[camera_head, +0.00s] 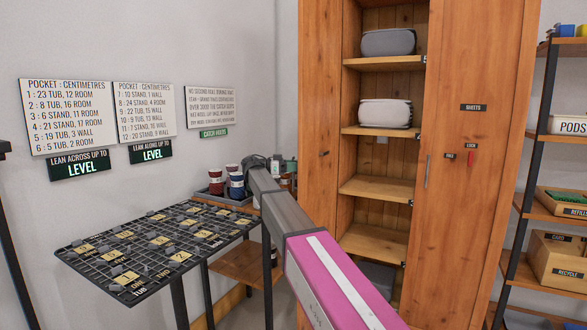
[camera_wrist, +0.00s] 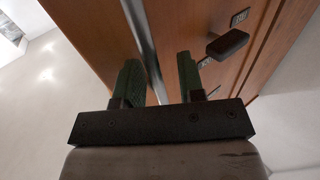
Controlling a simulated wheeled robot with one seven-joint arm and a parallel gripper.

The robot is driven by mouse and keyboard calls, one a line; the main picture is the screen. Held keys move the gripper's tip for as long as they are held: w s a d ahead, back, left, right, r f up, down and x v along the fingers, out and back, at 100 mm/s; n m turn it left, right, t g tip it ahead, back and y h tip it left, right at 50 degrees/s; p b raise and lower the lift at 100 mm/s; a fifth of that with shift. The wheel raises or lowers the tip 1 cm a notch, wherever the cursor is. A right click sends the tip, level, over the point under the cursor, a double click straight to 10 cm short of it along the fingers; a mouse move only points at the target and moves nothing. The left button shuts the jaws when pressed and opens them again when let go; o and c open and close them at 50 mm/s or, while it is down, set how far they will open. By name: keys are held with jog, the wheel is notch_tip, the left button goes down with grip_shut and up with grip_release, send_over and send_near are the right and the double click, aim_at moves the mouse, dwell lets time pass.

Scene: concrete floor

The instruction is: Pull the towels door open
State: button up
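A tall wooden cabinet stands at centre right in the head view. I cannot read a towels label on any door. My gripper (camera_wrist: 158,62) is open, with two dark green fingers apart in the wrist view. A metal strip (camera_wrist: 140,38), perhaps a handle, runs beyond and between the fingers; I cannot tell whether they touch it. A dark knob or lever (camera_wrist: 228,44) on a wooden face lies right of the fingers. In the head view my arm largely hides the gripper.
A dark gridded table (camera_head: 150,245) with red and blue cups (camera_head: 236,185) behind stands at left. A black-framed rack (camera_head: 540,150) stands at right.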

jog(key=s+a+r, duration=0.7)
jog(key=a+r, duration=0.2)
jog(key=r, duration=0.1)
jog(key=shift+a+r, duration=0.15)
jog(key=shift+r, duration=0.2)
